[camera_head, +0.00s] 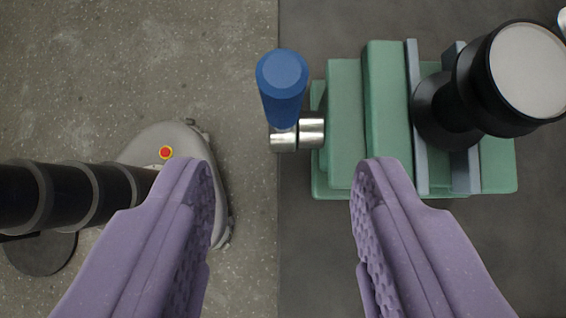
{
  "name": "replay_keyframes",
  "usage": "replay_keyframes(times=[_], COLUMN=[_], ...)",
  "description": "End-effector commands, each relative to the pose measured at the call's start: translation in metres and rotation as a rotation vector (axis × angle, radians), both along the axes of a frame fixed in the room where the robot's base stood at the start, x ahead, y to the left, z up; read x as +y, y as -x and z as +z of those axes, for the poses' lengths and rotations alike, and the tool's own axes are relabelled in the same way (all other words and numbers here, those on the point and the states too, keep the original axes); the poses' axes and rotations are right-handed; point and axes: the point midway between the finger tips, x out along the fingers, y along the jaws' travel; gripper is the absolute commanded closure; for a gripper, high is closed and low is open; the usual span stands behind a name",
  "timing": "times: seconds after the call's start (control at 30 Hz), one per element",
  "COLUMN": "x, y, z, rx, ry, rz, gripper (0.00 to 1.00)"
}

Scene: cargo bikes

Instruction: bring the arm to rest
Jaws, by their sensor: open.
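My gripper (282,190) shows in the head camera view as two purple fingers with textured inner pads. They are wide apart, and nothing is between them. Beyond the fingertips is a green vise (345,120) with grey jaw plates. A blue handle (282,85) on a silver metal fitting (298,131) sticks out from the vise's left side. The handle lies ahead of the gap between the fingertips, apart from both. A black cylindrical part with a pale round top (528,70) stands at the vise's jaws. Whether the jaws clamp it is hard to tell.
The vise sits on a dark grey surface (310,260) whose straight left edge runs down the middle of the view. Left of it is speckled grey floor (90,70). My own base and dark column show at the lower left. The upper left floor is clear.

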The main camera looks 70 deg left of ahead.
Motion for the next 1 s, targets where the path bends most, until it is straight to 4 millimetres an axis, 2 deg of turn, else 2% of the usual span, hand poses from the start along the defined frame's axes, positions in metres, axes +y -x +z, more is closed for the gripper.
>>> replay_keyframes(times=[0.17, 0.27, 0.37, 0.4, 0.47, 0.5, 0.57, 0.6, 0.63, 0.73, 0.8, 0.9, 1.0], x=[-0.011, -0.03, -0.045, -0.046, -0.038, -0.028, -0.009, 0.006, 0.017, 0.058, 0.084, 0.111, 0.125], y=[-0.011, -0.037, -0.083, -0.104, -0.133, -0.149, -0.164, -0.17, -0.171, -0.162, -0.143, -0.107, -0.073], z=[-0.013, -0.017, 0.01, 0.032, 0.076, 0.109, 0.16, 0.194, 0.22, 0.303, 0.357, 0.421, 0.465], rx=[0.072, 0.158, 0.172, 0.145, 0.073, 0.015, -0.078, -0.141, -0.188, -0.332, -0.413, -0.492, -0.532], ry=[0.084, 0.232, 0.406, 0.459, 0.506, 0.512, 0.489, 0.457, 0.423, 0.269, 0.133, -0.067, -0.235], rz=[-0.041, -0.147, -0.337, -0.43, -0.57, -0.66, -0.777, -0.847, -0.895, -1.028, -1.097, -1.159, -1.191], gripper=[0.52, 0.52, 0.52, 0.52, 0.52, 0.52, 0.52, 0.52, 0.52, 0.52, 0.52, 0.52, 0.52])
